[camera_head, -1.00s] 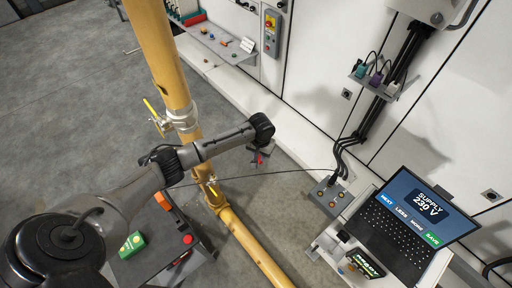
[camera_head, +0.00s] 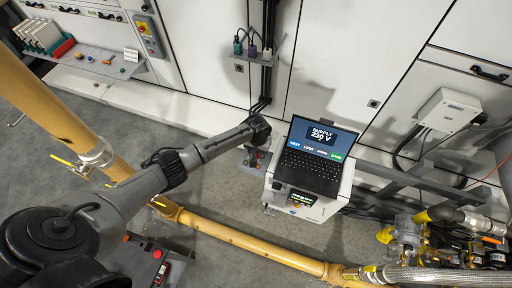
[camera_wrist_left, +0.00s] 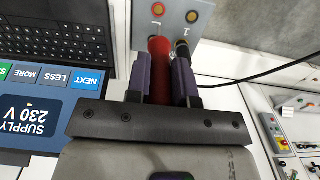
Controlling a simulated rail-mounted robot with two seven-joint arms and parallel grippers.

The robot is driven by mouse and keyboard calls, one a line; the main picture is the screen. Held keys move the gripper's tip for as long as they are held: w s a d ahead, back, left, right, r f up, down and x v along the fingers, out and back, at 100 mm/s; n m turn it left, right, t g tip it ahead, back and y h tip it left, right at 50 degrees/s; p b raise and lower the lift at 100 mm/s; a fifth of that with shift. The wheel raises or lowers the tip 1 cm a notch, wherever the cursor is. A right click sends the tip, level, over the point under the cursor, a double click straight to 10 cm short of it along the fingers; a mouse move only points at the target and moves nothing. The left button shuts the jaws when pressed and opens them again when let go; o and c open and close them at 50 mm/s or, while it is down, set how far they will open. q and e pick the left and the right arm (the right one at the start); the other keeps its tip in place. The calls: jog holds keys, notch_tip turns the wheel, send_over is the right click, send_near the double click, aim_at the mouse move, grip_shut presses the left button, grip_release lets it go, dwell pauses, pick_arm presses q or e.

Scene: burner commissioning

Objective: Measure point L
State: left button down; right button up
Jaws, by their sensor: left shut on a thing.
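My left gripper (camera_wrist_left: 163,82) is shut on a red plug or probe handle (camera_wrist_left: 159,62) in the left wrist view. A black plug with a cable (camera_wrist_left: 183,49) stands beside the right finger. In the head view the left gripper (camera_head: 254,158) is small and partly hidden by my wrist, beside the cart. The laptop (camera_head: 314,158) reads "SUPPLY 230 V" above several buttons. My right gripper is not in view.
The white cart (camera_head: 344,187) carries the laptop and a small dark meter-like device (camera_head: 297,196). A yellow pipe (camera_head: 245,240) runs along the floor. Valves and piping (camera_head: 430,245) crowd the right. A shelf with plugs (camera_head: 252,55) is on the wall.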

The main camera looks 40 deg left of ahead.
pick_arm(q)
jog(key=shift+d, duration=0.15)
jog(key=shift+r+p, duration=0.25)
jog(key=shift+p, duration=0.35)
notch_tip(320, 180, down, 5)
jog(key=b, duration=0.3)
jog(key=shift+r, duration=0.1)
jog(key=shift+f, duration=0.4)
jog(key=shift+b, duration=0.3)
jog(key=shift+f, duration=0.35)
dwell(0.8)
